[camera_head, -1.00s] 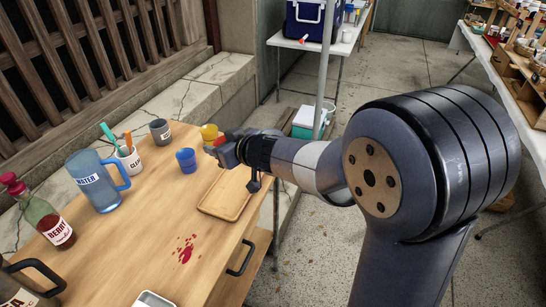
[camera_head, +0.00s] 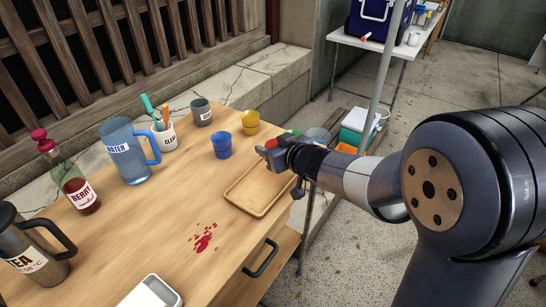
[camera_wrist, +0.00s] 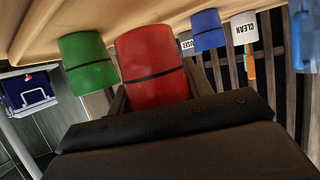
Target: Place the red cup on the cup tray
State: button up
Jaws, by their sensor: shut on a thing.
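My gripper (camera_head: 274,156) is shut on the red cup (camera_wrist: 152,65), which fills the middle of the wrist view. That view is upside down, with the tabletop along its upper edge. In the head view only a sliver of red (camera_head: 271,143) shows behind my gripper. The cup tray (camera_head: 255,190), a shallow wooden tray, lies empty on the table just in front of and left of my gripper. I cannot tell whether the red cup touches the table. A green cup (camera_wrist: 88,62) stands close beside it; it also shows partly behind my gripper (camera_head: 297,132).
The WATER jug (camera_head: 126,155) and BERRY bottle (camera_head: 77,190) are left. A red spill (camera_head: 204,238) marks the table in front.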

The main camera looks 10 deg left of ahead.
jog(key=shift+f+b, duration=0.3)
jog(key=shift+f, duration=0.8)
jog(key=shift+f, duration=0.2)
jog(key=o, duration=0.7)
jog(key=shift+s+d+r, duration=0.15)
jog(key=shift+d+r, duration=0.05)
jog(key=shift+r, duration=0.2)
jog(key=shift+p+v, duration=1.7)
jog(key=shift+v, duration=4.05)
